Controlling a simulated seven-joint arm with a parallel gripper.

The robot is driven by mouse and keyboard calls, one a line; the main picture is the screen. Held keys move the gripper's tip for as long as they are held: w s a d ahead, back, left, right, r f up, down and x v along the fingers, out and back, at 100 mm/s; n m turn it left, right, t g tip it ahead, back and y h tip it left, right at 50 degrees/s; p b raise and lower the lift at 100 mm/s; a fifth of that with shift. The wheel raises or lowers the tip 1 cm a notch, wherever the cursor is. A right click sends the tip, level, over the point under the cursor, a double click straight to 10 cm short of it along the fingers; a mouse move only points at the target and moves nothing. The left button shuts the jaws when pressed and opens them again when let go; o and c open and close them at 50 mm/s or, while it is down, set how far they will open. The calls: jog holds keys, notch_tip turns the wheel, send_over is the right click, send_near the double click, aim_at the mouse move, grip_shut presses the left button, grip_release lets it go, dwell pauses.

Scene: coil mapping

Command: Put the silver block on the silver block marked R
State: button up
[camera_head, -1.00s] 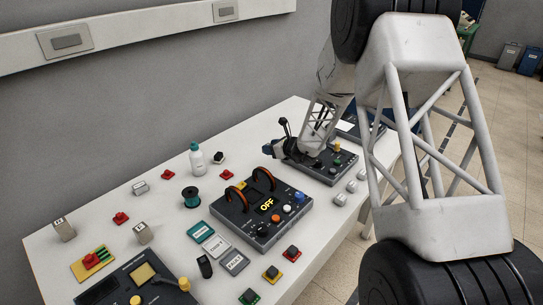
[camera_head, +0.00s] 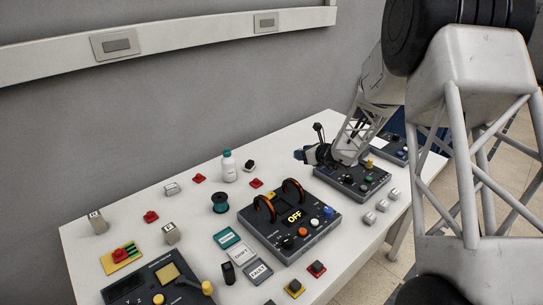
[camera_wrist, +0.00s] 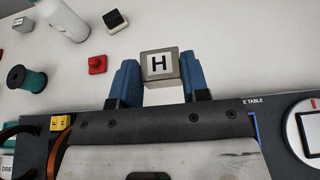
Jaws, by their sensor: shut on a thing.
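My gripper (camera_wrist: 158,82) has blue fingers on either side of a silver block marked H (camera_wrist: 160,65), and is shut on it. In the head view my gripper (camera_head: 303,155) is above the table beside the back right console, and I cannot make out the held block there. Two upright silver blocks stand at the left of the table, one near the left edge (camera_head: 98,223) and one nearer the middle (camera_head: 170,234). Both have labels on top, too small to read, so I cannot tell which is R.
A white bottle (camera_head: 228,168), a teal spool (camera_head: 220,202) and several red buttons stand between my gripper and the silver blocks. A console with orange-black arches (camera_head: 290,228) fills the middle. Another console (camera_head: 350,182) is at the right.

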jog(key=shift+a, duration=0.15)
jog(key=s+a+r+n+g+y, duration=0.15)
jog(key=s+a, duration=0.35)
jog(key=a, duration=0.6)
jog(key=s+a+n+g+y, duration=0.1)
jog(key=s+a+n+g, duration=0.3)
jog(key=a, duration=0.6)
jog(key=s+a+n+g+y, duration=0.1)
jog(key=s+a, duration=0.5)
jog(key=a, duration=0.5)
jog(key=s+a+r+n+g, duration=0.1)
jog(key=s+a+n+g, duration=0.6)
jog(key=s+a, duration=1.5)
jog(key=s+g, duration=0.1)
jog(key=s, duration=0.3)
jog(key=shift+s+a+r, duration=0.15)
jog(key=shift+a+g+h, duration=0.1)
jog(key=shift+g+h, duration=0.15)
send_over(99, 214)
jog(key=shift+f, duration=0.75)
